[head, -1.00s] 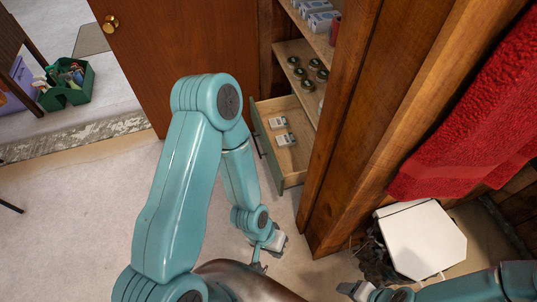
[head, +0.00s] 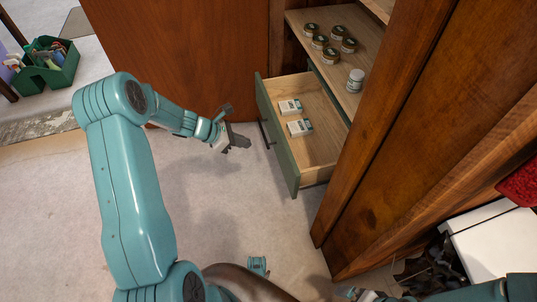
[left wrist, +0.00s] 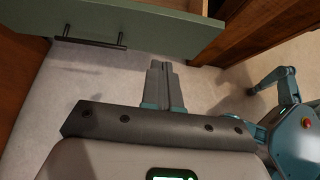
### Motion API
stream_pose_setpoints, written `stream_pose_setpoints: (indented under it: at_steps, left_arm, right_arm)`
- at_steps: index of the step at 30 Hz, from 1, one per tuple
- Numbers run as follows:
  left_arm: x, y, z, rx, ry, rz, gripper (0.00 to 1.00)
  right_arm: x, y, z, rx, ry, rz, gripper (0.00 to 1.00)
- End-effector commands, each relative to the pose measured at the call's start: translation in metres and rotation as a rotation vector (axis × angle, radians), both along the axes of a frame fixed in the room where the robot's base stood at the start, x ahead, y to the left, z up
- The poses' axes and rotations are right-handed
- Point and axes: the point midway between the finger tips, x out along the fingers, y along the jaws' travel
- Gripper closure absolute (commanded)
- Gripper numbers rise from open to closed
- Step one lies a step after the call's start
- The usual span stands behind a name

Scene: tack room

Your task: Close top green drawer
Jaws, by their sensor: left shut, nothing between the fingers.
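The top green drawer (head: 278,137) is pulled out of the wooden cabinet in the head view. Two small white boxes lie inside it, a nearer box (head: 299,127) and a farther box (head: 290,107). Its green front with a dark bar handle (head: 266,133) faces left. In the left wrist view the green front (left wrist: 150,32) spans the top, with the handle (left wrist: 90,42) at upper left. My left gripper (head: 245,142) is shut and empty, just left of the drawer front and apart from it. Its closed fingers (left wrist: 163,68) point toward the front. My right gripper (head: 360,294) shows only partly at the bottom edge.
A shelf (head: 352,94) above the drawer holds several dark-lidded jars (head: 330,55) and a white bottle (head: 355,80). A wooden post (head: 365,130) stands right of the drawer. A brown door (head: 185,50) is behind. Pale floor (head: 220,200) left of the drawer is clear.

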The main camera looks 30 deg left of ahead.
Motion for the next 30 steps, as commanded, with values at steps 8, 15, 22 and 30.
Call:
stream_pose_setpoints:
  at_steps: [8, 15, 22, 30]
  left_arm:
    - [0.024, -0.029, -0.035, -0.004, 0.001, -0.003, 1.0]
    - [0.053, -0.055, -0.069, -0.003, 0.001, -0.004, 1.0]
    - [0.078, -0.074, -0.065, 0.0, 0.0, -0.006, 1.0]
    - [0.085, -0.076, -0.063, -0.001, 0.001, -0.003, 1.0]
  right_arm:
    - [0.0, 0.0, -0.018, 0.0, 0.0, 0.0, 0.0]
    - [0.0, 0.0, -0.034, 0.0, -0.001, -0.001, 0.0]
    - [0.002, -0.002, -0.038, -0.002, -0.002, -0.007, 0.0]
    - [0.002, -0.002, -0.038, -0.002, -0.004, -0.009, 0.0]
